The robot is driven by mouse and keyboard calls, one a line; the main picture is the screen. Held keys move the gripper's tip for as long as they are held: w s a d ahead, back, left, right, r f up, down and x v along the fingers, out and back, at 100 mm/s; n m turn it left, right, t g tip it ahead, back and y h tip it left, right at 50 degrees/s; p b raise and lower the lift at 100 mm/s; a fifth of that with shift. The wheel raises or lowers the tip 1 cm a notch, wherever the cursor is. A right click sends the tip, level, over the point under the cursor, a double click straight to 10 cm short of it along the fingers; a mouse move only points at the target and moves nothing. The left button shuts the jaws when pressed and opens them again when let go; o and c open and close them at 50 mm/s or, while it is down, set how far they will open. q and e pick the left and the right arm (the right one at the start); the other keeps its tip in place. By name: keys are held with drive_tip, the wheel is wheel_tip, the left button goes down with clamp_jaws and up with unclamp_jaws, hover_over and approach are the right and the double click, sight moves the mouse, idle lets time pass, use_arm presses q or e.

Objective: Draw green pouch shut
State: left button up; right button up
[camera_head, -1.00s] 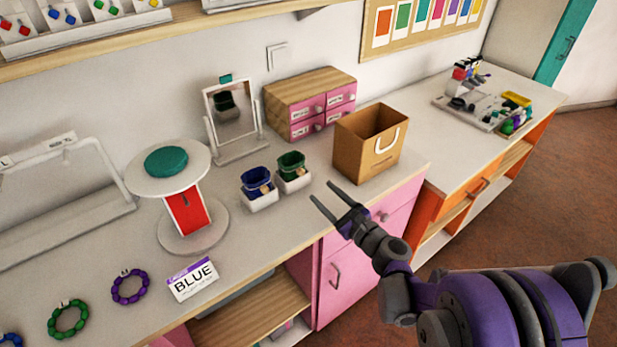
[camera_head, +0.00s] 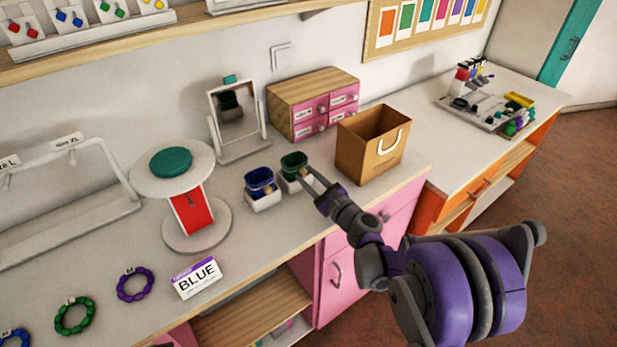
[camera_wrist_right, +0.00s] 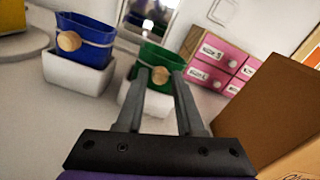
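The green pouch (camera_head: 293,162) stands in a small white holder (camera_head: 290,186) on the counter, its top gaping. In the right wrist view the green pouch (camera_wrist_right: 157,56) is straight ahead, with a tan toggle bead (camera_wrist_right: 160,75) on its front. My right gripper (camera_head: 308,173) is at the front of the pouch. In the wrist view its fingers (camera_wrist_right: 160,78) are apart, one on each side of the bead, with gaps showing; whether they touch the pouch I cannot tell. My left gripper is not in view.
A blue pouch (camera_head: 258,181) in its own white holder stands just left. A brown paper bag (camera_head: 362,158) stands close on the right. A mirror (camera_head: 232,110) and pink drawers (camera_head: 312,116) are behind. The counter in front of the pouches is clear.

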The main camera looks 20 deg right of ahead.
clamp_jaws()
idle(1.1)
